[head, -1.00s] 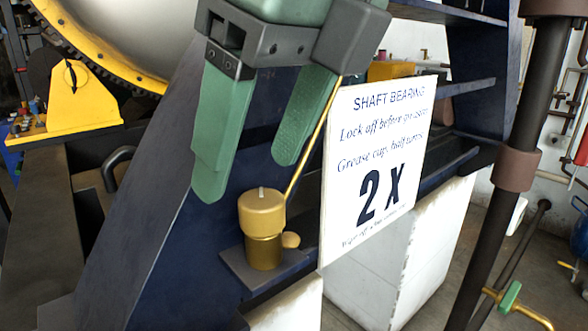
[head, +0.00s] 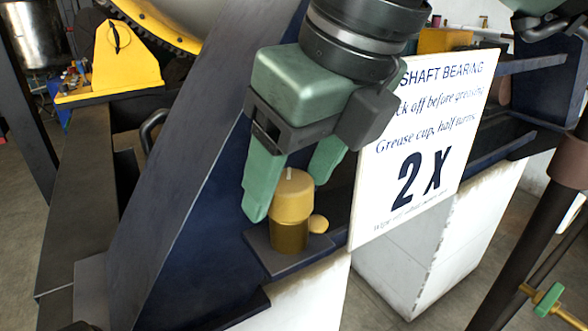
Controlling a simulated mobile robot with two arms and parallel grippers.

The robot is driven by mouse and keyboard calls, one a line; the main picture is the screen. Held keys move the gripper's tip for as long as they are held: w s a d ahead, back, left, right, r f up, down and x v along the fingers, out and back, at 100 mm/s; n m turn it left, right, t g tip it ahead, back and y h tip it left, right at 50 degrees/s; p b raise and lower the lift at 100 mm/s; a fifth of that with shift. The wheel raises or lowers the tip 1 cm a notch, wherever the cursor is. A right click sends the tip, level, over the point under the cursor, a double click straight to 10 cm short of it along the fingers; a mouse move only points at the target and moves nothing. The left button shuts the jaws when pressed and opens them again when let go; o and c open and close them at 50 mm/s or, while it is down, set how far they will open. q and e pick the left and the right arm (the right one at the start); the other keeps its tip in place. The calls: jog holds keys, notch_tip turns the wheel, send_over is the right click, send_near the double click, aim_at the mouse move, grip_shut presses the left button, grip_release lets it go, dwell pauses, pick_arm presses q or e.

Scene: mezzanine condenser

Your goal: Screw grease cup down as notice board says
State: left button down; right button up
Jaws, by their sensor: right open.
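The grease cup (head: 291,203) is a brass cylinder with a lighter cap and a small white mark on top. It stands upright on a dark bracket plate (head: 268,262). My right gripper (head: 287,192) is open over it, pointing down. One green finger is at the cup's left side and the other is behind its upper right; I cannot tell if either touches. The notice board (head: 432,150) is white and reads "SHAFT BEARING", lock off before greasing, "Grease cup, half turns", "2 X". The gripper hides its left edge.
A small round tan knob (head: 318,223) sits right beside the cup. A dark blue slanted frame (head: 195,185) rises close on the left. A yellow bracket (head: 125,60) stands at the back left. A brown pipe (head: 520,240) with a green-handled valve (head: 546,299) is at right.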

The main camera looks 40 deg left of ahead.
jog(key=shift+s, duration=0.1)
jog(key=shift+c, duration=1.3)
jog(key=c, duration=1)
jog(key=shift+c, duration=0.6)
jog(key=shift+f+m+t+b, duration=0.1)
jog(key=shift+m+t+b, duration=0.4)
jog(key=shift+m+b, duration=0.6)
jog(key=shift+a+m+t+h+b, duration=0.1)
jog(key=shift+m+t+h+b, duration=0.3)
jog(key=shift+m+b, duration=0.65)
jog(key=m, duration=0.3)
jog(key=shift+s+t+h+b, duration=0.1)
jog(key=shift+t+h+b, duration=0.3)
pick_arm(q)
jog(key=shift+s+f+b, duration=0.15)
jog(key=shift+f, duration=1.3)
jog(key=shift+s+f+b, duration=0.1)
jog(key=shift+f+b, duration=0.05)
jog(key=shift+f, duration=1.25)
pick_arm(e)
jog(key=shift+a+r+m+t+h, duration=0.1)
jog(key=shift+m+t+h, duration=0.15)
jog(key=shift+m, duration=0.7)
jog(key=shift+r+m+t+h, duration=0.15)
jog(key=shift+m+h, duration=0.2)
jog(key=shift+m, duration=0.55)
